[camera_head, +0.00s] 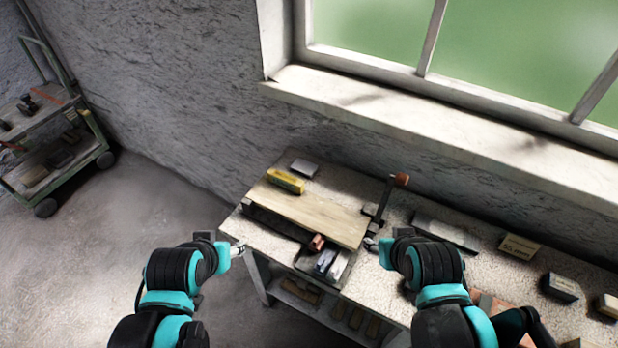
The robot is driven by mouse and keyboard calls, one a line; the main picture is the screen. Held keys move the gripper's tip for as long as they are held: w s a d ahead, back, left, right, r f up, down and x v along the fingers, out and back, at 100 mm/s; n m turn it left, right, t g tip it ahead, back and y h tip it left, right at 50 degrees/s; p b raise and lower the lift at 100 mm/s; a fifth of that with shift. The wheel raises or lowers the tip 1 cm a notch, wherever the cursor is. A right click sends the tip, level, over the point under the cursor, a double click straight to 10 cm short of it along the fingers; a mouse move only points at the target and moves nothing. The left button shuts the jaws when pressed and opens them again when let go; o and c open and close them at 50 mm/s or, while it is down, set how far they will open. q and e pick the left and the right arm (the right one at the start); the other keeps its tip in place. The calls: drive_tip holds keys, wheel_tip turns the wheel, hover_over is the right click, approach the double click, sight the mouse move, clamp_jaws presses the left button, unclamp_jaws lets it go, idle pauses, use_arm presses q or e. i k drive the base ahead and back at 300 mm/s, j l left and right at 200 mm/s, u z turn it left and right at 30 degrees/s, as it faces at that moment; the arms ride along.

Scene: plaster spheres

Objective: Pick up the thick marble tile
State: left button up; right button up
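A small pale grey slab (304,168), which may be the marble tile, lies flat at the far left corner of the workbench. I cannot tell its thickness or material for sure. Another candidate is a block with a pale top and dark side (559,287) on the right part of the bench. My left gripper (239,249) is at the bench's left edge, apart from both. My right gripper (371,243) is over the bench, beside the right end of a wooden board. Both grippers are small in view, and their finger opening is unclear.
The wooden board (310,213) carries a yellow box (286,181). A clamp (389,196) stands at its right end, and a tool tray (318,268) lies in front. Several boxes, including a tan one (519,246), sit to the right. A window sill (400,105) and wall border the back.

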sight(301, 167)
drive_tip(key=i+j+u, duration=0.7)
drive_tip(key=j, duration=0.15)
